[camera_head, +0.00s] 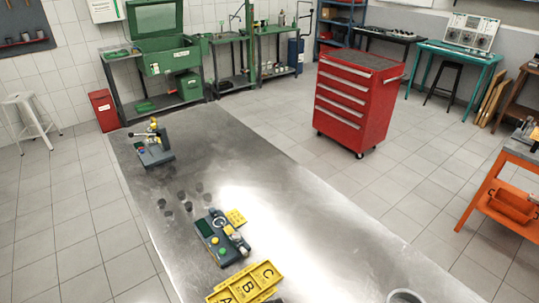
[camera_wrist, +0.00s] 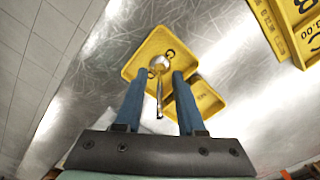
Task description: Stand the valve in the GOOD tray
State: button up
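In the wrist view my gripper (camera_wrist: 159,76) is open, with one blue finger on each side of the valve. The metal valve (camera_wrist: 159,63) shows between the fingers, with visible gaps on both sides of its thin stem. Its round head lies over the yellow tray (camera_wrist: 134,68), and the stem points toward my camera. The valve looks upright on its head in this tray. Part of a letter, like a G, shows beside the head; the rest of the tray's label is hidden. My gripper is not visible in the head view.
A second yellow tray (camera_wrist: 208,101) adjoins on the right. A lettered yellow rack (camera_head: 264,281) lies at the table's near edge in the head view, with a grey device (camera_head: 214,240) beyond it. A round container rim (camera_head: 405,296) is at the right. Much of the steel table (camera_head: 290,215) is clear.

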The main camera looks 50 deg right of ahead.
notch_tip(320, 180, up, 11)
jog(key=shift+f+b, duration=0.15)
jog(key=shift+b, duration=0.25)
jog(key=w+r+n+t+h, duration=0.4)
jog(key=w+r+n+t, duration=0.45)
jog(key=w+r, duration=0.75)
jog(key=w+a+r+n+t, duration=0.2)
jog(key=w+a+r+n, duration=0.15)
jog(key=r, duration=0.35)
jog(key=w+a+r+n+t, duration=0.2)
jog(key=w+r+n+t, duration=0.15)
jog(key=r, duration=0.35)
jog(key=s+a+r+n+t, duration=0.1)
jog(key=a+r+n+t, duration=0.2)
jog(key=r, duration=0.5)
jog(key=s+a+r+n+t, duration=0.15)
jog(key=a+r+n, duration=0.25)
jog(key=r, duration=0.4)
jog(key=s+a+r+n+t+y, duration=0.1)
jog(key=s+a+r+n+t, duration=0.3)
jog(key=r, duration=0.4)
jog(key=s+a+r+n+t+y, duration=0.2)
jog(key=s+a+r+n+t, duration=0.2)
jog(key=r, duration=0.5)
jog(key=s+t, duration=0.1)
jog(key=s, duration=0.1)
jog(key=shift+s+r+y, duration=0.25)
jog(key=shift+s+y, duration=0.05)
jog(key=shift+s, duration=0.1)
